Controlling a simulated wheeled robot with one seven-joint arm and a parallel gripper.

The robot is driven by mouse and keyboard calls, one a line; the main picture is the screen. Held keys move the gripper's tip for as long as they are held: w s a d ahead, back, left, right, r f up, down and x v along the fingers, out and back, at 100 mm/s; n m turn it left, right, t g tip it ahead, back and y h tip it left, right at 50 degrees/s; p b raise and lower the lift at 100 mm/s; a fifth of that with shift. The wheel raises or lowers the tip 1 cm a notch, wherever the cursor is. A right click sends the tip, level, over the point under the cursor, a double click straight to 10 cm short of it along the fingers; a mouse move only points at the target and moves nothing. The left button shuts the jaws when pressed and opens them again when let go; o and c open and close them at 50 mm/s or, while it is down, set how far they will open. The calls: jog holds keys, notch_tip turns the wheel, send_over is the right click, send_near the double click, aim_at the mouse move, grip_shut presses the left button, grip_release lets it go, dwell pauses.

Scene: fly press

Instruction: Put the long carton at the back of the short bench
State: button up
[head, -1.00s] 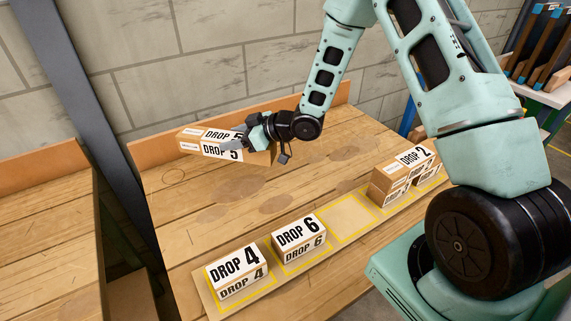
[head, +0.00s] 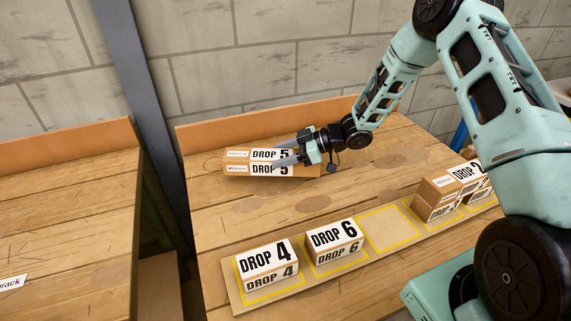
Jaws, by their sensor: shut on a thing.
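The long carton (head: 238,163), labelled DROP 5, is near the back left of the short bench (head: 215,215), in front of its raised back board (head: 230,135). It lies roughly level and lengthwise along the board. My gripper (head: 290,155) is shut on the carton toward its right half, with the fingers across the label. I cannot tell whether the carton's underside touches the bench top or hangs just above it.
A board (head: 290,292) with yellow-outlined spaces runs along the bench front. It bears cartons DROP 4 (head: 266,258) and DROP 6 (head: 334,235), an empty space, then stacked cartons (head: 440,190) at right. Another bench (head: 70,220) stands left, beyond a gap and dark post (head: 150,100).

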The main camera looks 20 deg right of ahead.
jog(key=shift+f, duration=1.85)
jog(key=shift+f, duration=0.15)
jog(key=o, duration=1.4)
jog(key=shift+c, duration=0.2)
